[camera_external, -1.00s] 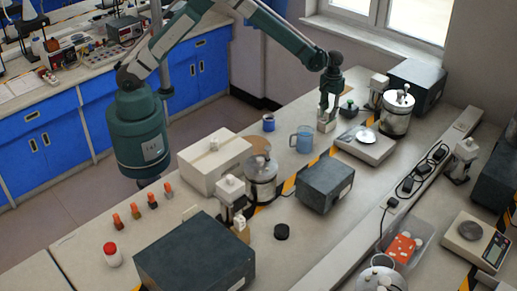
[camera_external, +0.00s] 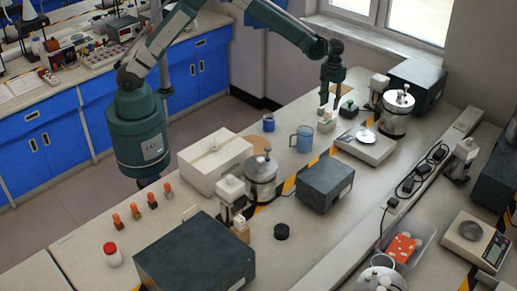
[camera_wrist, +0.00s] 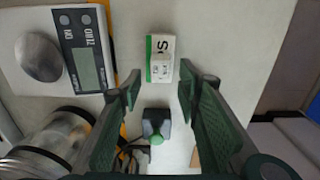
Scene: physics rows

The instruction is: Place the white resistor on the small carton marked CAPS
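The small white carton (camera_wrist: 161,46) with a green edge and partly visible lettering ending in S lies ahead of my fingertips in the wrist view. It also shows below my gripper in the external view (camera_external: 326,125). A small whitish block with dark print, which looks like the white resistor (camera_wrist: 161,68), rests on the carton's near part. My gripper (camera_wrist: 159,88) is open, with nothing between its fingers. In the external view my gripper (camera_external: 329,103) hangs just above the carton, apart from it.
A black item with a green knob (camera_wrist: 155,127) stands close beside the carton. A scale (camera_wrist: 70,50) with a round pan and a metal pot (camera_wrist: 40,140) are to the left. In the external view, a blue mug (camera_external: 303,139) stands near the carton.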

